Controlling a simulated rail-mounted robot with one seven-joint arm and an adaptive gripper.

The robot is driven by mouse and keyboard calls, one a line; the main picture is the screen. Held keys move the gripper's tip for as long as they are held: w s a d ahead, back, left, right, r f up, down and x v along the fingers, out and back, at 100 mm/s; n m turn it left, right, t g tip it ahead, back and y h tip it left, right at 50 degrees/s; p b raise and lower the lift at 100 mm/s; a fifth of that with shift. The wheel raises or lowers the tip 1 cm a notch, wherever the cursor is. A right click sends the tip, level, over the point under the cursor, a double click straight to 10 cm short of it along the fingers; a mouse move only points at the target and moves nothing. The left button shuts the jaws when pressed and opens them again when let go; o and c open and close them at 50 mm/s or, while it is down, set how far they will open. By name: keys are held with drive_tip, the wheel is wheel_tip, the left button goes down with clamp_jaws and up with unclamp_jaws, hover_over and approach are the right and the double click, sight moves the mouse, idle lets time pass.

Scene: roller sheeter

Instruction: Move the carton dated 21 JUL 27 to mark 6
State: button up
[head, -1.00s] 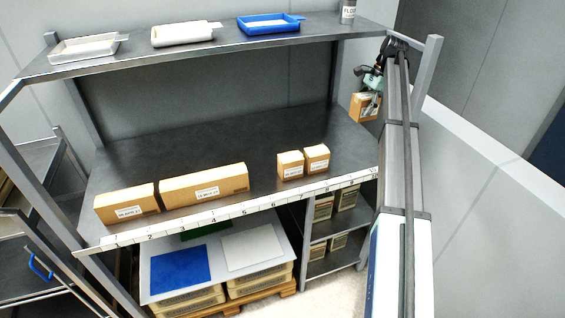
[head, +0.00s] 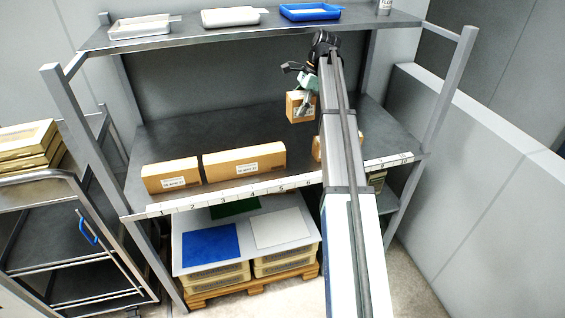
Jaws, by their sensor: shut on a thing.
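My gripper (head: 307,96) is shut on a small brown carton (head: 297,108) and holds it above the rear part of the middle shelf (head: 225,130). The carton hangs roughly upright; no date can be read on it. The number strip (head: 237,196) runs along the shelf's front edge, and mark 6 (head: 308,184) shows just left of my arm. Two more small cartons stood near the strip's middle; now my arm hides most of them, and one edge (head: 317,149) shows left of it. Their labels cannot be read.
A brown carton (head: 171,177) and a longer one (head: 244,163) stand front left on the shelf. The upper shelf (head: 190,36) holds trays (head: 310,11). Posts (head: 447,95) stand at the shelf's ends. Bare shelf lies behind the cartons.

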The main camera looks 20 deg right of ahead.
drive_tip(key=f+p, duration=0.1)
drive_tip(key=f, duration=0.5)
drive_tip(key=f+p, duration=0.2)
drive_tip(key=f, duration=0.5)
drive_tip(key=f+p, duration=0.1)
drive_tip(key=f, duration=0.5)
drive_tip(key=shift+d+f+p, duration=0.25)
drive_tip(key=shift+f+p, duration=0.05)
drive_tip(key=shift+f, duration=0.1)
drive_tip(key=shift+f, duration=0.1)
drive_tip(key=o, duration=1.3)
drive_tip(key=b+v, duration=0.3)
drive_tip(key=v, duration=0.9)
drive_tip(key=shift+b, duration=0.3)
